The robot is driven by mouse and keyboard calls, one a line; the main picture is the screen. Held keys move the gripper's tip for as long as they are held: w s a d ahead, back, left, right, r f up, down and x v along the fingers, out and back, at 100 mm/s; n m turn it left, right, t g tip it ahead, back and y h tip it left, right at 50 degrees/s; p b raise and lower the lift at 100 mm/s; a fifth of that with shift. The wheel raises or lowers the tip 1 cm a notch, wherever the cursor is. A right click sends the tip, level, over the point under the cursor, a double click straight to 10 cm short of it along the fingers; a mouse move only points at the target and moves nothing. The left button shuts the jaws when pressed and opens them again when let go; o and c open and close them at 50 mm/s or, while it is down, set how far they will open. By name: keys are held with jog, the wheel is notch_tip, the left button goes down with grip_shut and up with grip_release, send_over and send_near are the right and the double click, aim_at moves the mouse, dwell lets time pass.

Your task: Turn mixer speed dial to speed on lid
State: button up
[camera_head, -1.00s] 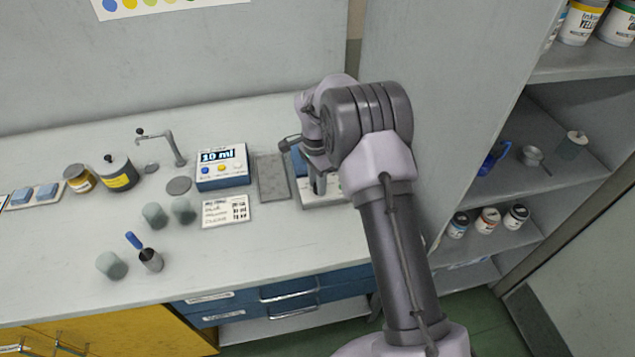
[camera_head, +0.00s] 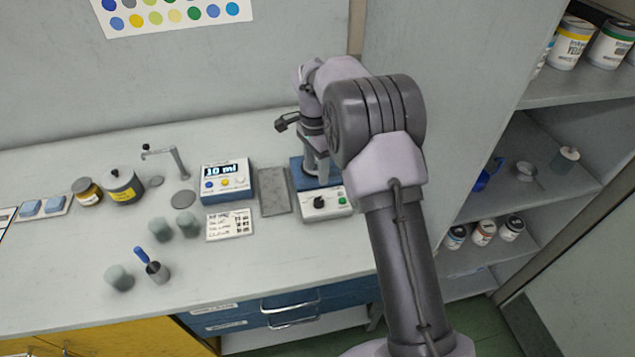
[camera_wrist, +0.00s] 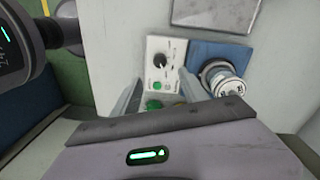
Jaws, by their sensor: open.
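The mixer's white control panel (camera_head: 337,203) faces forward on the bench, with a black speed dial (camera_head: 319,202) and green buttons. In the wrist view the dial (camera_wrist: 160,61) has a scale around it, and its setting is too small to read. A round container with a pale marked lid (camera_wrist: 231,85) stands on the mixer's blue base (camera_wrist: 205,52); the marks are not legible. My gripper (camera_wrist: 159,76) is open and empty, its fingers pointing toward the panel and apart from the dial. In the head view my arm partly hides the mixer.
A grey plate (camera_head: 274,191) and a blue box reading 10 ml (camera_head: 228,182) stand left of the mixer. A printed card (camera_head: 230,225) lies in front of the box. Green cups, a pot and a tap are further left. A tall shelf (camera_head: 555,185) stands to the right.

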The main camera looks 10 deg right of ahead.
jog(key=r, duration=0.3)
jog(key=r+p, duration=0.1)
jog(key=r, duration=0.1)
jog(key=shift+w+r, duration=0.2)
jog(key=shift+r, duration=0.2)
jog(key=s+a+r+n+t+y+b, duration=0.1)
jog(key=s+r+n, duration=0.1)
jog(key=s+r, duration=0.5)
jog(key=s+a+r+n+t+b, duration=0.1)
jog(key=s+r+n+t, duration=0.15)
jog(key=s+r, duration=0.45)
jog(key=s+f+n+t+b, duration=0.1)
jog(key=s+n, duration=0.1)
jog(key=s, duration=0.8)
jog(key=s+a+f+n+t+y+b, duration=0.1)
jog(key=s+f+n+t, duration=0.1)
jog(key=s, duration=0.8)
jog(key=shift+s+a+n, duration=0.25)
jog(key=shift+s+n, duration=0.05)
jog(key=shift+n, duration=0.45)
